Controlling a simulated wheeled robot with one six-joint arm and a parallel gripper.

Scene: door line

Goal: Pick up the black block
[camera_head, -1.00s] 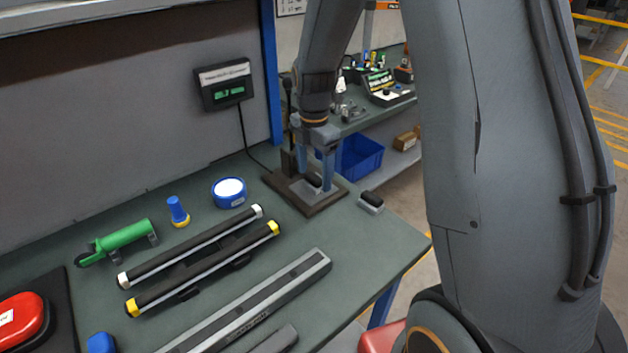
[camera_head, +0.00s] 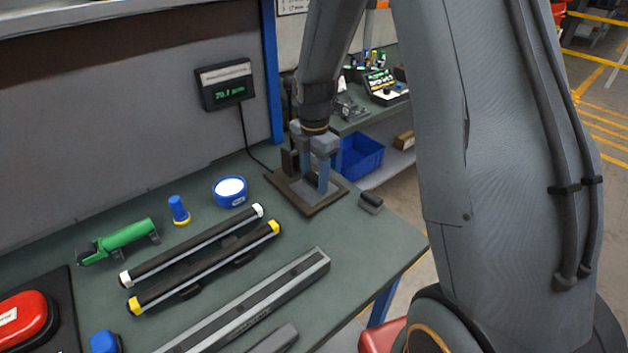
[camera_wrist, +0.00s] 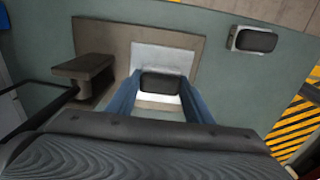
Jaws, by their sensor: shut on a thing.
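A black block (camera_wrist: 160,84) sits between the blue-grey fingers of my gripper (camera_wrist: 161,98) in the wrist view, over a pale plate on a brown fixture base (camera_wrist: 104,31). My gripper (camera_head: 316,188) is shut on it, low over the same base (camera_head: 318,209) in the head view. There the fingers largely hide the block. I cannot tell whether the block touches the plate. A second dark block on a small grey mount (camera_head: 371,201) stands just right of the base, and it also shows in the wrist view (camera_wrist: 253,40).
A dark upright post (camera_wrist: 83,68) stands on the base beside my gripper. A wall display (camera_head: 225,84) hangs behind. Two black bars, a long grey rail (camera_head: 255,306), a blue tape roll (camera_head: 230,191) and a green tool (camera_head: 124,236) lie left. The table edge is close on the right.

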